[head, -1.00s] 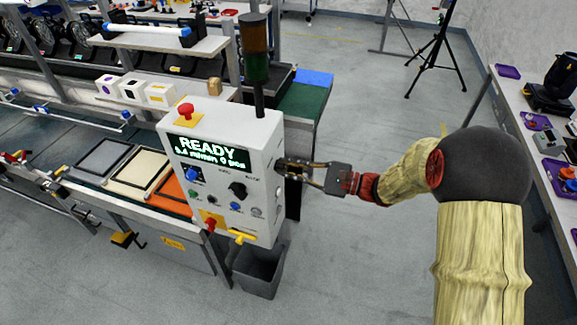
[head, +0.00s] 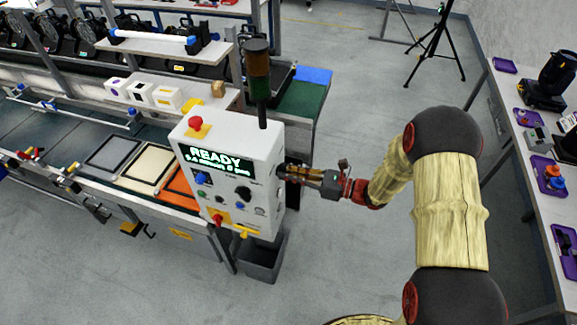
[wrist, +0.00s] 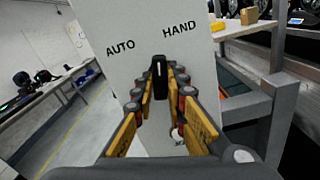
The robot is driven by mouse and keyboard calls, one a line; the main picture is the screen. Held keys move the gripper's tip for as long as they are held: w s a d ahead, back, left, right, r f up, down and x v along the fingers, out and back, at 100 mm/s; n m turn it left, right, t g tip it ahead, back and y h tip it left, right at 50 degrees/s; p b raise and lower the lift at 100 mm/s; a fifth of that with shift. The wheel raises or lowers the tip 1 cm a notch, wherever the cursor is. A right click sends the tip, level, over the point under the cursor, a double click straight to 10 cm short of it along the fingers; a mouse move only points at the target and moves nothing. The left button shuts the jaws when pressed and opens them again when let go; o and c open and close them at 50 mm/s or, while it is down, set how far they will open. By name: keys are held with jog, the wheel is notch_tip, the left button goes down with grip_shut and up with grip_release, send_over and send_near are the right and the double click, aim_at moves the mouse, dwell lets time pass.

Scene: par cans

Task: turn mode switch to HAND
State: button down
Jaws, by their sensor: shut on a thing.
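The control box (head: 262,160) is white, with a green-lettered READY display on its front. In the wrist view its side panel (wrist: 150,20) carries the words AUTO on the left and HAND on the right. The black mode switch (wrist: 159,78) stands below and between the two words, its tip pointing up in the picture, in line with neither word. My gripper (wrist: 167,85) is shut on the switch, with a finger on each side. In the head view my gripper (head: 286,172) reaches the right side of the box, and the switch is hidden there.
A stack light (head: 257,75) rises behind the box. A grey bin (head: 262,262) stands on the floor below it. The conveyor (head: 70,135) with framed panels lies to the left. A table (head: 515,150) with purple trays is at the right. The floor between is clear.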

jog(key=m+p, duration=0.4)
jog(key=m, duration=0.1)
dwell(0.5)
jog(key=c, duration=1.8)
grip_release()
jog(key=shift+d, duration=0.1)
jog(key=v, duration=1.2)
